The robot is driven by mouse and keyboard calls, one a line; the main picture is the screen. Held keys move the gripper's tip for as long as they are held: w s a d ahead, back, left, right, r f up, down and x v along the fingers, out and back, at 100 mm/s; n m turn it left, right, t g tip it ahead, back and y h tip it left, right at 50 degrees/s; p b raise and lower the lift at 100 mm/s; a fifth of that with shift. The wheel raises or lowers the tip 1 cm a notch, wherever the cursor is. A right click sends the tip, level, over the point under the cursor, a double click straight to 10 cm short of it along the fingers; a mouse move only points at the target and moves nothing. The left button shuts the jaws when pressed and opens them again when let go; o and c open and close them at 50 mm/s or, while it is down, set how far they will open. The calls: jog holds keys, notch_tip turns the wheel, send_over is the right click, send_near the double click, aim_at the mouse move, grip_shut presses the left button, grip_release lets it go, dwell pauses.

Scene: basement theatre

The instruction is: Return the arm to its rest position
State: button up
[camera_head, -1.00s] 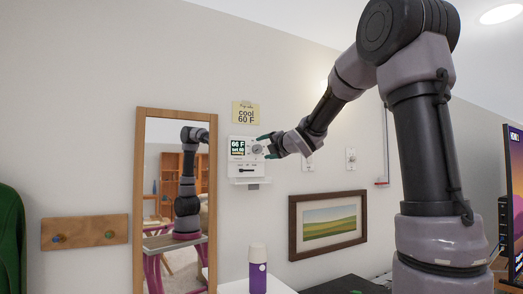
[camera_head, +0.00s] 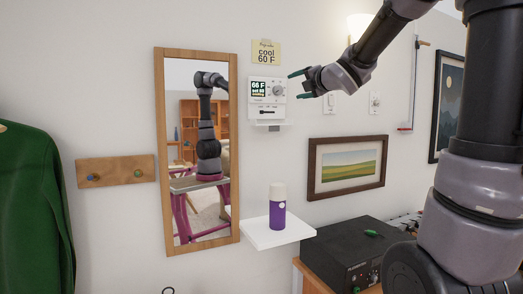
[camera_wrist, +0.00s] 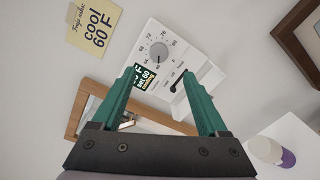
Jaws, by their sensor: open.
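My gripper (camera_head: 299,85) is open and empty, with green fingers, in front of the wall and just right of the white thermostat (camera_head: 267,111). The thermostat has a small green-lit display reading 66 F with "set 60" below it, a round dial and a lower slider. In the wrist view the thermostat (camera_wrist: 163,33) lies beyond the open fingers (camera_wrist: 160,105), apart from them. My arm reaches in from the right of the head view.
A yellow note (camera_head: 266,52) reads "cool 60 F". A framed mirror (camera_head: 234,150) hangs left. A purple bottle (camera_head: 277,212) stands on a white shelf (camera_head: 258,240). A framed landscape (camera_head: 312,172) and a black box (camera_head: 325,262) are right. A green garment (camera_head: 30,205) hangs far left.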

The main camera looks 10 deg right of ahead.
jog(key=s+d+f+m+g+h, duration=0.2)
jog(key=s+d+f+m+h, duration=0.15)
jog(key=s+m, duration=0.4)
jog(key=s+d+f+m+g+h, duration=0.25)
jog(key=s+d+f+m, duration=0.2)
jog(key=m, duration=0.55)
jog(key=s+a+f+m+g+y, duration=0.1)
jog(key=s+a+f+m+g, duration=0.1)
jog(key=s+f+m, duration=0.3)
jog(key=s+a+f+m+g+y, duration=0.1)
jog(key=s+a+f+m+g, duration=0.2)
jog(key=s+m, duration=0.5)
jog(key=s+a+f, duration=0.1)
jog(key=s, duration=0.4)
jog(key=shift+f+m+y, duration=0.35)
jog(key=shift+y, duration=0.05)
jog(key=shift+w+d, duration=0.1)
